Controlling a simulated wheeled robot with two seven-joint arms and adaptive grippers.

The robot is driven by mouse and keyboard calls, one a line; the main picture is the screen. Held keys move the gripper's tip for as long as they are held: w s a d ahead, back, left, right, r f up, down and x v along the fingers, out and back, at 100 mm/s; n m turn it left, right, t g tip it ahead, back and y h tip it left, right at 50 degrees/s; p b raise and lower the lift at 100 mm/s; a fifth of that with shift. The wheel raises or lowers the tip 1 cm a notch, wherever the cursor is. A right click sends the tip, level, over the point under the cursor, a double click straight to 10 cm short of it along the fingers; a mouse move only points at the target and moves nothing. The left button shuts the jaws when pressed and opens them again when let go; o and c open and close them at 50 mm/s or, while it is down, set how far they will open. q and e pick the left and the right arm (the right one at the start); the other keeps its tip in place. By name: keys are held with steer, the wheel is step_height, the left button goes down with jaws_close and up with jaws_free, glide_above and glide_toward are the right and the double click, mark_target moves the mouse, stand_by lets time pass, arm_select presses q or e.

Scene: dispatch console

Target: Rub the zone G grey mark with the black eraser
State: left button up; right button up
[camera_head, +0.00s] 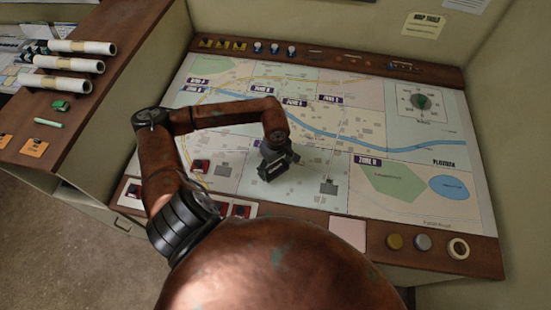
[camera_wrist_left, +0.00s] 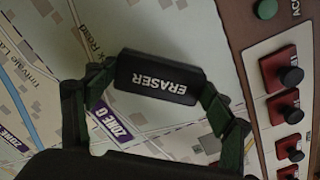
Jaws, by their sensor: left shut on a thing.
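My left gripper (camera_head: 277,170) is over the lower middle of the map in the head view. In the left wrist view its green-padded fingers (camera_wrist_left: 158,95) are shut on the black eraser (camera_wrist_left: 157,79), which has white lettering reading ERASER. I cannot tell whether the eraser touches the map. The purple zone G label (camera_wrist_left: 113,126) shows just beside the eraser in the wrist view. I cannot make out a grey mark there; the eraser and gripper hide part of that zone. My right gripper is not in view.
The map board (camera_head: 400,213) has a wooden rim. Red blocks with dark knobs (camera_wrist_left: 286,105) stand along its edge. Paper rolls (camera_head: 70,64) lie on the left ledge. The map's right side is largely clear.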

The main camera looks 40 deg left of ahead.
arm_select(q)
steer(key=shift+w+r+p, duration=0.2)
steer(key=shift+r+p, duration=0.1)
steer(key=shift+r, duration=0.65)
steer(key=shift+r+p, duration=0.5)
steer(key=shift+r, duration=0.75)
steer(key=shift+s, duration=0.1)
